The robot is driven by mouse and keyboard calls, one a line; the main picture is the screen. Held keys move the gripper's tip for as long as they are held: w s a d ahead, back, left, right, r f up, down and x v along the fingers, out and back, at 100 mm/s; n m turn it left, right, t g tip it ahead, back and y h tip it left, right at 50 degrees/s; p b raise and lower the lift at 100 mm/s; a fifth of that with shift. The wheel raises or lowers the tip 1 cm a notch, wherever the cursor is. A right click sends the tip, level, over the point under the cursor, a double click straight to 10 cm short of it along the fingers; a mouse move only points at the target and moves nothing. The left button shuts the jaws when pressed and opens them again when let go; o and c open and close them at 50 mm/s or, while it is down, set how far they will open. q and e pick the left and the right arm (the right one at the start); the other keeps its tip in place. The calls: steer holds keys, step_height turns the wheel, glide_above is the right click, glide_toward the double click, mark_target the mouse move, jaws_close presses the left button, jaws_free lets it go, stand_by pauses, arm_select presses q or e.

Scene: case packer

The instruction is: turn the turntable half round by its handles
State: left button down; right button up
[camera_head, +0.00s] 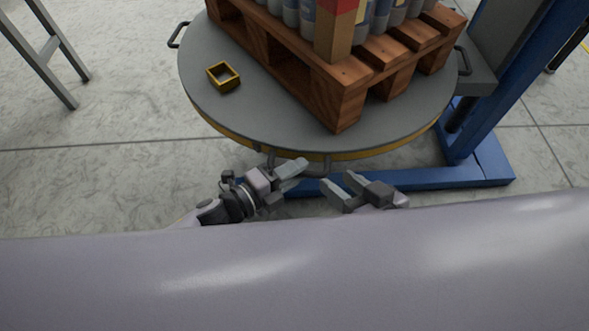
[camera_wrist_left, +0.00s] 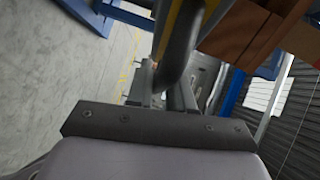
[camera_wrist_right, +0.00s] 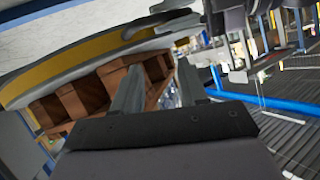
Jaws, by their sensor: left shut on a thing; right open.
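The turntable (camera_head: 290,115) is a round grey disc with a yellow rim, seen from above. One dark handle (camera_head: 178,35) sticks out at its far left edge and another (camera_head: 463,60) at its right edge. My left gripper (camera_head: 296,170) is at the near edge, shut on a grey handle bar; the bar passes between its fingers in the left wrist view (camera_wrist_left: 178,60). My right gripper (camera_head: 338,188) is open and empty, just below the near rim. Its fingers show apart in the right wrist view (camera_wrist_right: 158,85), with the yellow rim (camera_wrist_right: 60,75) behind them.
A wooden pallet (camera_head: 345,95) loaded with several cans or bottles stands on the turntable. A blue steel column and base (camera_head: 480,165) stand close at right. Grey trestle legs (camera_head: 50,55) stand at far left.

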arm_select(q)
steer(key=c, duration=1.1)
jaws_free()
steer(key=shift+s+a+r, duration=0.1)
steer(key=shift+s+a, duration=0.15)
steer(key=shift+a, duration=0.15)
steer(key=p+v, duration=0.2)
steer(key=v, duration=0.4)
arm_select(e)
steer(key=shift+s+d+r+h, duration=0.15)
steer(key=shift+d+h, duration=0.1)
steer(key=shift+d, duration=0.2)
steer(key=shift+s+d+r+h, duration=0.15)
steer(key=shift+d+h, duration=0.1)
steer(key=shift+d, duration=0.2)
arm_select(q)
steer(key=shift+s, duration=0.1)
arm_select(e)
steer(key=shift+f, duration=0.1)
